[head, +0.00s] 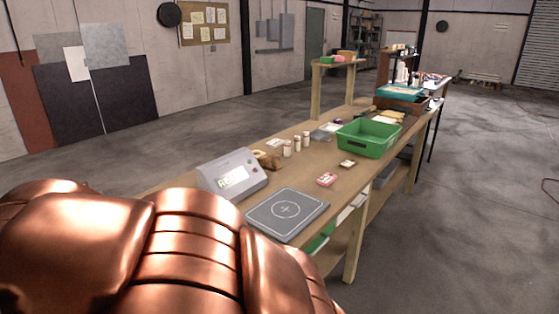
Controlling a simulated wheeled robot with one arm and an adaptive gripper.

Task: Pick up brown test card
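A small brownish card with a pale patch (347,163) lies on the wooden workbench (317,198), in front of the green bin. It is small in the head view, so I cannot tell for sure that it is the brown test card. A pink card with a pale patch (327,180) lies nearer, just beyond the grey plate. My copper-coloured arm fills the lower left. My gripper is not in view, and the near-left end of the bench is hidden behind my arm.
Floor on the right is clear.

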